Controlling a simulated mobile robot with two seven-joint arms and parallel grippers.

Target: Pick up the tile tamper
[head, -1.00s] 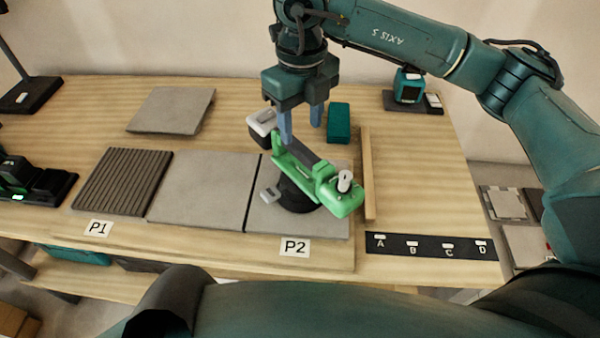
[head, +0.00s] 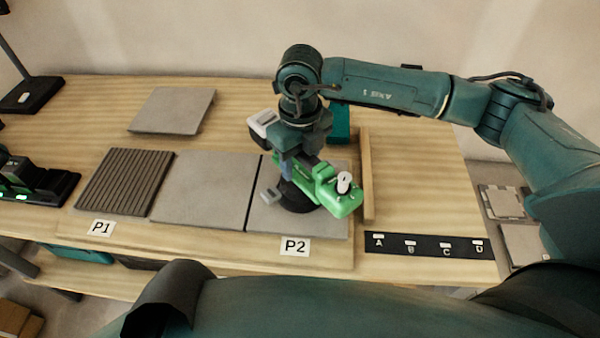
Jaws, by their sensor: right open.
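The tile tamper (head: 342,198) is a green tool with a black round foot and a grey-white end piece. It stands on the grey tile at P2 (head: 325,222). My right gripper (head: 287,172) is open and points down over the middle of the tamper's green body. Its fingers are low at the handle, and the wrist hides most of them and that part of the tamper. I cannot tell whether the fingers touch it. My left gripper is out of view.
A grey tile (head: 205,190) and a ribbed tile (head: 124,183) lie to the left. A loose tile (head: 172,110) lies behind. A wooden strip (head: 367,180) borders the right side, with a black strip marked A to D (head: 425,246) in front. A teal block (head: 340,125) stands behind my wrist.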

